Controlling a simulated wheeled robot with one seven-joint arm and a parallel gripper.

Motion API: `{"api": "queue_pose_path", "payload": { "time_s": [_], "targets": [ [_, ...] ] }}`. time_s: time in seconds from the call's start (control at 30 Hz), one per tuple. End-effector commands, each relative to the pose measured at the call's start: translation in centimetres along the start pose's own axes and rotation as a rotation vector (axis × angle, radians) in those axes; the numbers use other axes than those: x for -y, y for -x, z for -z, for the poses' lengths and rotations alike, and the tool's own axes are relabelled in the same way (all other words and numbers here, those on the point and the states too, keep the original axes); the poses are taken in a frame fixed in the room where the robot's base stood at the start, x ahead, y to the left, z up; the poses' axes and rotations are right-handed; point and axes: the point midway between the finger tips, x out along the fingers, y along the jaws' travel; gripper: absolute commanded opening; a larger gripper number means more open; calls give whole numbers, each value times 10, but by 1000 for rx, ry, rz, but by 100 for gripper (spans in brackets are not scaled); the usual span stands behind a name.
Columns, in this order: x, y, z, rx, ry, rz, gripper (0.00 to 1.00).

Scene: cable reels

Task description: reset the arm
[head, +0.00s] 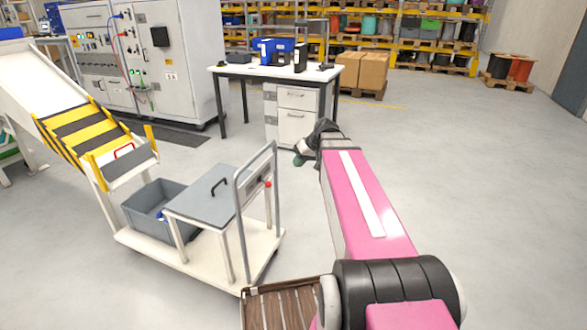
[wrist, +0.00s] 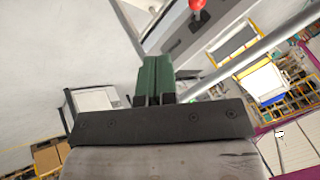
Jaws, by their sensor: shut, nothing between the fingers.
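My pink arm (head: 365,195) reaches forward from the lower right of the head view. My gripper (head: 298,161) is at its far end, partly hidden by the dark wrist. In the wrist view, the green fingers of my gripper (wrist: 154,68) are together with nothing between them. The gripper is up in the air, to the right of the trolley's handle in the head view.
A white trolley (head: 140,243) with a grey bin (head: 140,217), a grey lid and a metal handle (head: 240,215) stands left of my arm. A slatted wooden piece (head: 280,308) is at the bottom. A desk (head: 270,73) stands behind. Floor at right is clear.

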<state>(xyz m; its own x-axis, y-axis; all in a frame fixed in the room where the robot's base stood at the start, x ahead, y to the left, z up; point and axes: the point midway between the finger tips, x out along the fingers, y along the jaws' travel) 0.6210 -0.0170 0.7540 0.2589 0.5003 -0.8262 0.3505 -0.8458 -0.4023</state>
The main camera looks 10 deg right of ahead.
Motion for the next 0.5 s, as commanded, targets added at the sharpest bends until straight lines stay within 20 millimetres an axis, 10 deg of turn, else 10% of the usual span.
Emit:
{"api": "queue_pose_path", "payload": {
  "time_s": [0.5],
  "targets": [
    [1,11,-1,1,0,0,0]
  ]
}}
